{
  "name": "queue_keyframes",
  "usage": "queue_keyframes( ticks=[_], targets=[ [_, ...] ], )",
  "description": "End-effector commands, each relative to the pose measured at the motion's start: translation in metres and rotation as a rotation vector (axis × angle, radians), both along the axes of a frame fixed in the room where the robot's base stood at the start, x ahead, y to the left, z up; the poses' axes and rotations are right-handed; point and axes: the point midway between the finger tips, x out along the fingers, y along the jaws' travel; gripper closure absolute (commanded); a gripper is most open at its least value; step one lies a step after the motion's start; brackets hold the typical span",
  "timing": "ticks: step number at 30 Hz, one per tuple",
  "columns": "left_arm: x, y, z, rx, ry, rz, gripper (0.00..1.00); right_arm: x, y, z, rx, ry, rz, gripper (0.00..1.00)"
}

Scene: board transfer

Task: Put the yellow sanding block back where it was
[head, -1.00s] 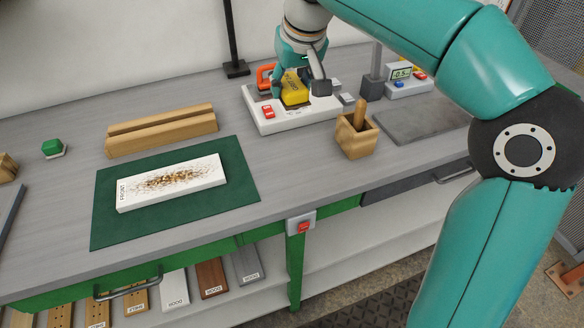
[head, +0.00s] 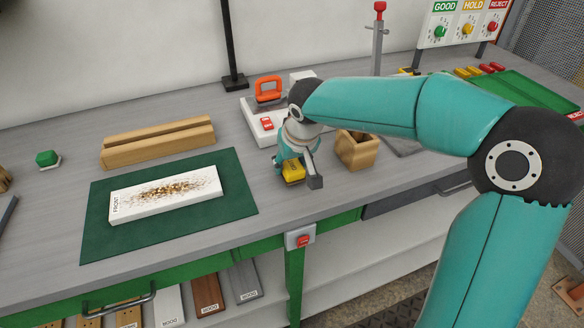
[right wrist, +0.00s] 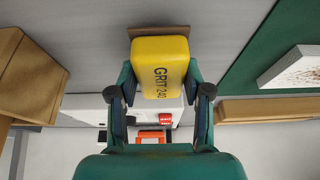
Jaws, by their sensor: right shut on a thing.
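The yellow sanding block (head: 293,171) is held between the fingers of my right gripper (head: 298,168). In the right wrist view the block (right wrist: 160,64) shows "GRIT 240" and a brown edge at its far end, with a finger of my gripper (right wrist: 160,85) on each side. It is over the grey bench between the green mat and the wooden box; whether it touches the bench I cannot tell. My left gripper is not seen.
A white board (head: 165,190) with brown specks lies on the green mat (head: 110,243) at left. A wooden box (head: 356,152) stands close right of my gripper. A grooved wooden block (head: 158,143) lies behind the mat.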

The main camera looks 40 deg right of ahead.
Motion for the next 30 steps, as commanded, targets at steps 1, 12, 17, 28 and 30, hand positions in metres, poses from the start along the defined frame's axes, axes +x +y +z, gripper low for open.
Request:
queue_keyframes(
  ticks=[1,12,17,28,30],
  targets=[
    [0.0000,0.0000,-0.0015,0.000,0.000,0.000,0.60,-0.0004,-0.0004,-0.0089,-0.001,0.002,0.001,0.79],
    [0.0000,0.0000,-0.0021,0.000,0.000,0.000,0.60,0.0002,0.0005,-0.0179,0.001,0.000,0.001,0.79],
    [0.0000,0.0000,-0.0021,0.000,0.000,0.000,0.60,0.0003,0.0007,-0.0178,0.001,0.000,0.001,0.28],
    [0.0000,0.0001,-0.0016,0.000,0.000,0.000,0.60,0.0000,0.0009,-0.0157,0.000,-0.001,0.002,0.24],
    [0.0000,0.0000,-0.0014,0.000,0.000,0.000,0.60,-0.0011,0.0011,-0.0117,0.000,-0.002,0.001,0.24]
  ],
)
